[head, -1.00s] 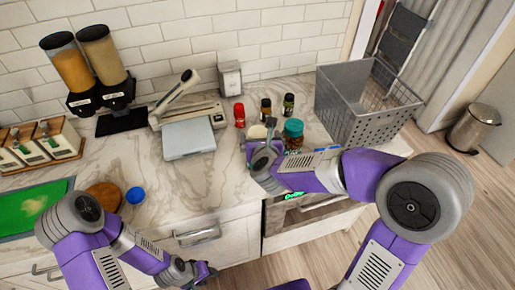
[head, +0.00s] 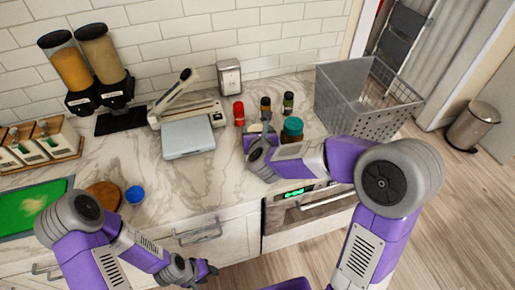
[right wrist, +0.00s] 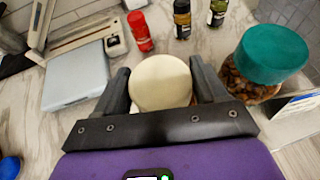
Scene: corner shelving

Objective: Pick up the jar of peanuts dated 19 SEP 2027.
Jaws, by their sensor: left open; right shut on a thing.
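A jar with a cream lid (right wrist: 160,82) sits between the fingers of my right gripper (right wrist: 162,90), which is shut on it. In the head view the right gripper (head: 257,140) is at the counter's front and mostly hides this jar. Another jar with a teal lid (right wrist: 271,54) and brown nut-like contents stands just right of the gripper; it also shows in the head view (head: 292,128). No date is readable on either jar. My left gripper (head: 208,273) is open and empty, low in front of the drawers.
A red bottle (right wrist: 140,31) and two dark small bottles (right wrist: 182,18) (right wrist: 217,12) stand behind the held jar. A grey wire basket (head: 355,110) is to the right. A scale (head: 188,138) is to the left. The counter between scale and blue lid (head: 135,194) is clear.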

